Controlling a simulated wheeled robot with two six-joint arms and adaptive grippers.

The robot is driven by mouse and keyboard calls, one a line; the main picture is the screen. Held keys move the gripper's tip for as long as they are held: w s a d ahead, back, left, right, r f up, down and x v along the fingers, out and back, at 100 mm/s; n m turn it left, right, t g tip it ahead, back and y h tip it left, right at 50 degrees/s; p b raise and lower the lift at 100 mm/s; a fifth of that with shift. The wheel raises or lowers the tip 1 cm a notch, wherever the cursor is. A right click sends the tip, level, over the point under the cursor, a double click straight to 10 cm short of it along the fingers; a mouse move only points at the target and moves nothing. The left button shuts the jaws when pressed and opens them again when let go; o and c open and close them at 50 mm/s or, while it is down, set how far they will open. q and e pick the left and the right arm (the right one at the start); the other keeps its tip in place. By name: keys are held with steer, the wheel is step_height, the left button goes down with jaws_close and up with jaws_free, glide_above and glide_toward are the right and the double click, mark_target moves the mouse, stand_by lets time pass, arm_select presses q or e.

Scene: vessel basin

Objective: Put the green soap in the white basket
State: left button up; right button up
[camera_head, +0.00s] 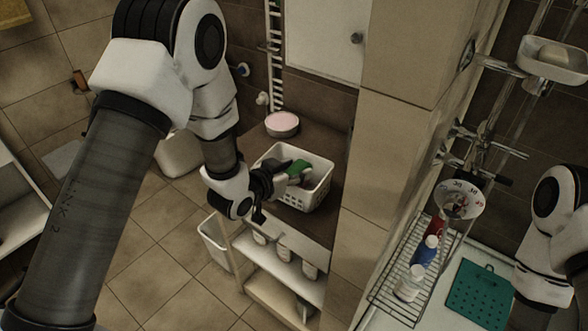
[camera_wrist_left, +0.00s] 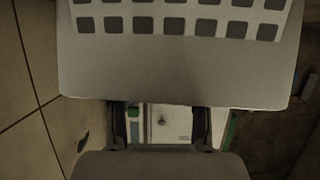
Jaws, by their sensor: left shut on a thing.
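The green soap (camera_head: 299,168) shows at the fingertips of my left gripper (camera_head: 274,180) in the head view, over the near part of the white basket (camera_head: 309,197). The gripper is shut on it and reaches across the basket's near-left rim. I cannot tell whether the soap touches the basket floor. In the left wrist view the basket wall with square holes (camera_wrist_left: 180,65) fills the upper part and hides the tips of my left gripper (camera_wrist_left: 160,115), so the soap cannot be made out there. My right arm shows at the right edge, its gripper out of view.
The basket stands on a brown ledge beside a tiled pillar (camera_head: 395,150). A pink-topped round tub (camera_head: 282,124) stands behind it. A white shelf unit (camera_head: 285,264) with jars is in front. At right are a wire rack (camera_head: 382,290) with bottles and a teal mat (camera_head: 476,291).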

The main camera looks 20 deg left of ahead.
arm_select(q)
steer(key=shift+w+f, duration=0.1)
steer(key=shift+f, duration=0.2)
steer(key=o, duration=1.2)
steer(key=shift+w, duration=0.15)
steer(key=shift+c, duration=0.2)
steer(key=shift+r, duration=0.15)
